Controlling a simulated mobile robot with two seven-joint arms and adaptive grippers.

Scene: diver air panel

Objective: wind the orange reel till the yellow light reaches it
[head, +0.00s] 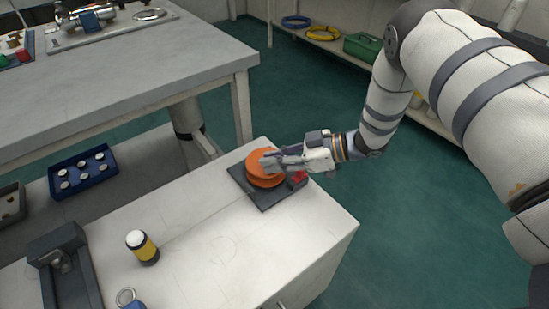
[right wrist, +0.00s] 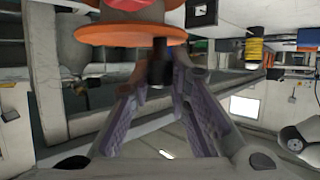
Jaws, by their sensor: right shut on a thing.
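The orange reel (head: 257,174) sits on a dark square base plate (head: 262,199) near the far corner of the white cabinet top. The yellow light (head: 146,248), a short upright cylinder with a white top and a dark foot, stands on the same top, well to the left of the reel. A faint thin line runs between them. My right gripper (head: 269,162) reaches in from the right over the reel. In the right wrist view its fingers (right wrist: 160,78) are closed around a dark upright handle (right wrist: 160,50) beside the reel's orange flange (right wrist: 110,36). My left gripper is not visible.
A red part (head: 298,179) sits at the base plate's right edge. A dark grey fixture (head: 66,265) and a metal ring (head: 126,296) are at the cabinet's left end. A grey table (head: 130,75) stands behind. The cabinet top between reel and light looks clear.

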